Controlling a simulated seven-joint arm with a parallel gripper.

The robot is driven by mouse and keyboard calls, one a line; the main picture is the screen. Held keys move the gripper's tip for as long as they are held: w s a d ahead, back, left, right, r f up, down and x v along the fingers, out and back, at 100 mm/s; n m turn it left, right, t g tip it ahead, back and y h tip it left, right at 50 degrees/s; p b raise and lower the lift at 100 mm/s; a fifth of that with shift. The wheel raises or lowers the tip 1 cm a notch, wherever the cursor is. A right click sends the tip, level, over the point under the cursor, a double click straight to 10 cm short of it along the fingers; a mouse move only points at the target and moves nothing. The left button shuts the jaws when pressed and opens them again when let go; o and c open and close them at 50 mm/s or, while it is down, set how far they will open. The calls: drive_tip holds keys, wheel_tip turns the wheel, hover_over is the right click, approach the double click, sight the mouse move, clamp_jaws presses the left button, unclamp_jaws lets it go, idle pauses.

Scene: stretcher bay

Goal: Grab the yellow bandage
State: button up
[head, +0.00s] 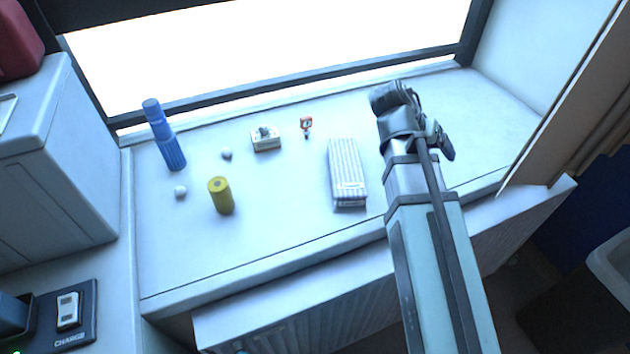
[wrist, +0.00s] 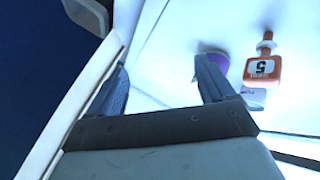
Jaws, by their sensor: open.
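The yellow bandage does not show in the wrist view.
On the counter (head: 270,215) stand a blue cylinder (head: 164,135), two small white balls, a small box (head: 265,138), a small red-and-white item (head: 306,126) and a striped pack (head: 346,172). The wrist view shows an orange bottle (wrist: 262,70) and a purple item (wrist: 218,60).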

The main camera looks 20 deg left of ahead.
drive_tip(key=s+a+r+n+t+y, duration=0.1)
drive_tip(key=a+r+n+y, duration=0.15)
drive_tip(key=a, duration=0.45)
drive_tip(key=s+a+r+n+y, duration=0.1)
drive_tip(key=a+n, duration=0.2)
drive_tip(key=a, duration=0.4)
wheel_tip(320, 180, up, 2)
drive_tip(key=n+g+y, duration=0.3)
drive_tip(key=n+g, duration=0.2)
drive_tip(key=n, duration=0.9)
hover_over(217, 186)
drive_tip(key=shift+w, duration=0.15)
drive_tip(key=shift+s+a+f, duration=0.1)
drive_tip(key=shift+s+f, duration=0.1)
wheel_tip(217, 186, down, 7)
drive_tip(key=shift+r, duration=0.1)
drive_tip(key=shift+w+f, duration=0.2)
drive_tip(key=shift+f, duration=1.45)
drive_tip(key=shift+w+f, duration=0.15)
drive_tip(key=shift+f, duration=1.5)
drive_tip(key=shift+c, duration=0.3)
